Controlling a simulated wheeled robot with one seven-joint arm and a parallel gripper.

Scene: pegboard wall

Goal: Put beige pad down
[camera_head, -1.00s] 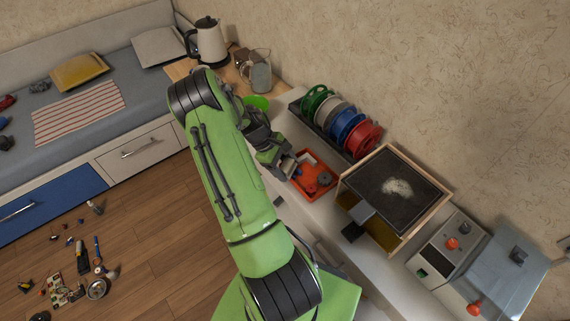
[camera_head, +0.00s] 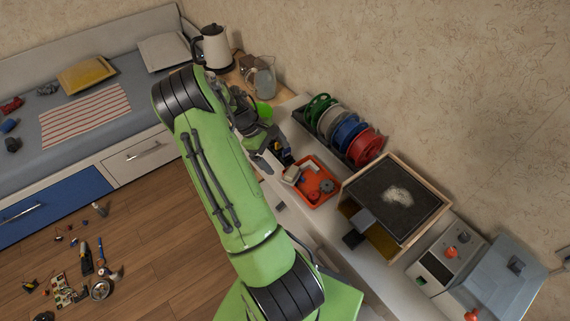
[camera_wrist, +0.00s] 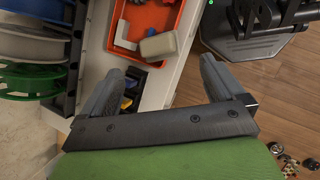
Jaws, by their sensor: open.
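The beige pad (camera_wrist: 158,46) is a small rounded block at the near edge of the orange tray (camera_wrist: 115,27) in the wrist view. It seems to rest on or against the tray's rim; I cannot tell exactly which. In the head view the pad (camera_head: 291,174) shows at the tray's left end (camera_head: 329,199). My gripper (camera_wrist: 162,72) is open, its two fingers apart on either side of the pad's line and short of it, with nothing between the tips. In the head view my gripper (camera_head: 276,161) is just left of the tray, partly hidden by my arm.
Small blue, yellow and black items (camera_wrist: 128,92) lie beside my left finger. A rack of filament spools (camera_head: 346,126) stands behind the tray. A printer with a dark plate (camera_head: 395,196) is to the right.

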